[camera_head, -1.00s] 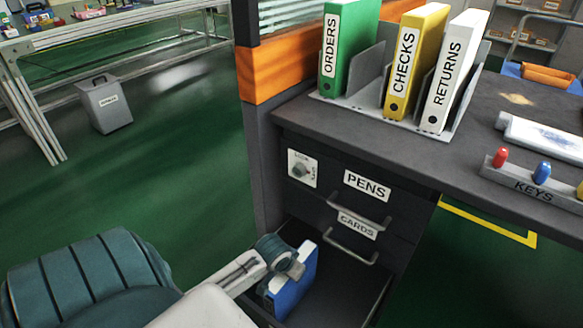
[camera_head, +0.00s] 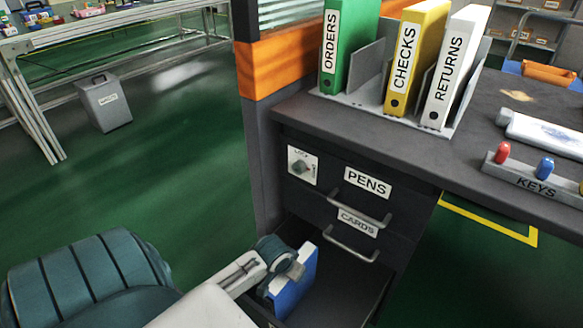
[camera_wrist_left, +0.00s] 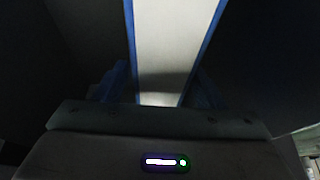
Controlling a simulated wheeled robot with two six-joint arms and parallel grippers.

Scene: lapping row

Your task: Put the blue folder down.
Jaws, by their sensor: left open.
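The blue folder (camera_head: 293,286) stands upright, slightly tilted, inside the open bottom drawer (camera_head: 352,300), near its left side. My left gripper (camera_head: 287,264) is at the folder's upper edge, with its jaws open. In the left wrist view the folder (camera_wrist_left: 172,45) shows its pale spine between two blue edges, straight ahead of the gripper. The fingertips are dark there, so I cannot tell whether they still touch the folder. The folder's lower part is hidden by the drawer wall and my arm. My right gripper is out of view.
Above are the PENS drawer (camera_head: 335,205) and the desk top (camera_head: 470,110). A rack (camera_head: 352,100) holds green, yellow and white folders. The KEYS block (camera_head: 535,182) is at right. The drawer has free room right of the folder.

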